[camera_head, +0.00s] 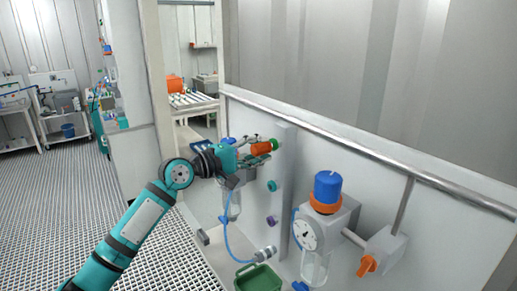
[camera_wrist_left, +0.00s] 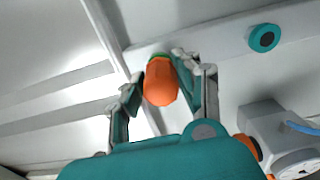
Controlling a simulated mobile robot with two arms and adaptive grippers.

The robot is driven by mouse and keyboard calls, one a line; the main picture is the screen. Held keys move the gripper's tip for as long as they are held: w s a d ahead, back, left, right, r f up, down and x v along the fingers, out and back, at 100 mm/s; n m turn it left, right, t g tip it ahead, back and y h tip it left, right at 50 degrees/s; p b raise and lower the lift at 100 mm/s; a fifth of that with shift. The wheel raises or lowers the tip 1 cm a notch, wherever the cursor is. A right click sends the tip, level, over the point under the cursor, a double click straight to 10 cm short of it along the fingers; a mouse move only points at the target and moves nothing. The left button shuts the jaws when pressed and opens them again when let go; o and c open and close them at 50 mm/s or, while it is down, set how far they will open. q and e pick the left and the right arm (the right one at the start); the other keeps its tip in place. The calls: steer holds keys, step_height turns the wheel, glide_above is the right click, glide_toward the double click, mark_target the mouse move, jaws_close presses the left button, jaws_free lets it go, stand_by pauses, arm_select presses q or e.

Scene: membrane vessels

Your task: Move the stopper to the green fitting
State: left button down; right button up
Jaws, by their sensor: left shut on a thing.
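The orange stopper (camera_head: 261,148) is held between the fingers of my left gripper (camera_head: 254,155), in front of the upright pale panel. It also shows in the left wrist view (camera_wrist_left: 160,88), between the two fingertips. The green fitting (camera_head: 274,144) is on the panel directly beyond the stopper's far end. In the left wrist view only a green edge (camera_wrist_left: 160,55) shows behind the stopper. The stopper lines up with the fitting and looks to meet it; I cannot tell whether it is seated. My right gripper is not in view.
Below the green fitting the panel carries a teal fitting (camera_head: 272,186) and a purple fitting (camera_head: 272,220). To the right stand a gauge housing (camera_head: 305,234) with a blue cap (camera_head: 328,187) and an orange valve handle (camera_head: 367,265). A green bin (camera_head: 258,279) sits below. A metal rail runs above.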

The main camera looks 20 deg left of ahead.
arm_select(q)
steer(key=shift+r, duration=0.1)
stand_by(0.5)
stand_by(0.4)
steer(key=shift+p, duration=0.45)
steer(key=shift+w+d, duration=0.4)
steer(key=shift+w, duration=0.05)
stand_by(0.5)
steer(key=c, duration=0.8)
jaws_free()
steer(key=shift+c, duration=0.2)
steer(key=shift+a, duration=0.1)
steer(key=v, duration=1.2)
